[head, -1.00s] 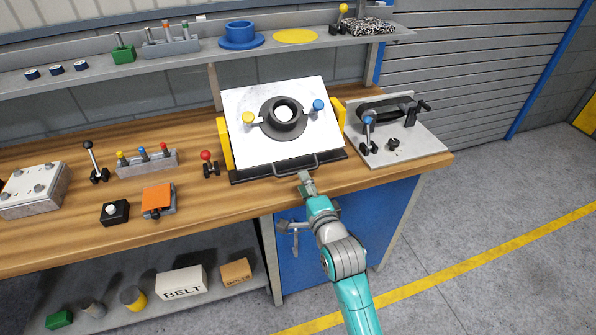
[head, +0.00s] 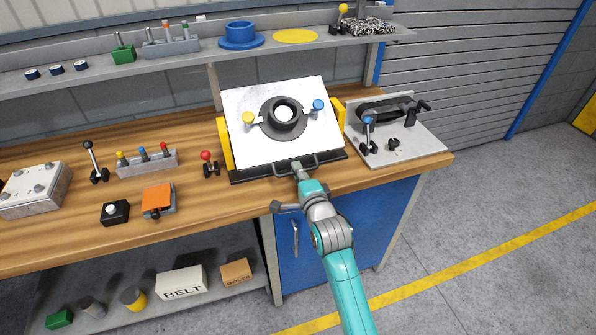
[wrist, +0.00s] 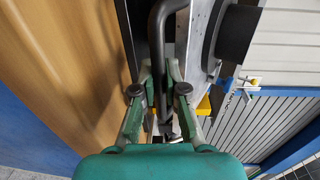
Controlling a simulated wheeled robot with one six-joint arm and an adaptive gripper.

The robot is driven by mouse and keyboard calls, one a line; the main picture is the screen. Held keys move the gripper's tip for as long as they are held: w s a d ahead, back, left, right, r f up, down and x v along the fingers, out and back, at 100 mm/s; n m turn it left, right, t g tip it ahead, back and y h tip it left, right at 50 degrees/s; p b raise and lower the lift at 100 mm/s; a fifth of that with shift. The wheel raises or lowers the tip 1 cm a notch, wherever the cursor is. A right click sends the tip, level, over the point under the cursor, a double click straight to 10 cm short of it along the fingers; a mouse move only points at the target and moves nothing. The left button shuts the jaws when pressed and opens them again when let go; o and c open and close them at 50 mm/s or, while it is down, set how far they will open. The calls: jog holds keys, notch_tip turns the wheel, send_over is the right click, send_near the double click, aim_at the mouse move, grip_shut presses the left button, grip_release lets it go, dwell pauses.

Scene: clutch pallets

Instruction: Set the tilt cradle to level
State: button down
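The tilt cradle (head: 250,150) stands on the bench with its white plate sloping down towards me. A black ring is at the plate's middle, with a yellow knob (head: 248,118) and a blue knob (head: 318,105) on either side. A dark bar handle (head: 276,172) runs along its front edge. My gripper (head: 296,165) is at this handle. In the wrist view the handle (wrist: 161,50) passes between my two fingers (wrist: 160,72). The fingers stand apart, one on each side of the bar, and look open. Whether either touches the bar is hard to see.
A red-knobbed lever (head: 207,158) stands left of the cradle. A grey plate with a belt and blue-knobbed lever (head: 368,125) is close on the right. A shelf (head: 190,55) runs above behind. The floor right of the bench is clear.

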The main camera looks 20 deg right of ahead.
jog(key=shift+r, duration=0.1)
dwell(0.3)
jog(key=shift+s+r+g, duration=0.25)
jog(key=shift+r+g, duration=0.3)
jog(key=shift+r, duration=0.15)
jog(key=shift+s+r+g, duration=0.3)
jog(key=shift+r+g, duration=0.2)
jog(key=shift+r, duration=0.2)
jog(key=shift+s+r+g, duration=0.25)
jog(key=shift+r+g, duration=0.3)
jog(key=shift+r, duration=0.15)
jog(key=shift+s+r, duration=0.15)
jog(key=shift+r, duration=0.85)
jog(key=shift+s+r, duration=0.1)
jog(key=shift+r, duration=0.95)
jog(key=c, duration=1.2)
grip_release()
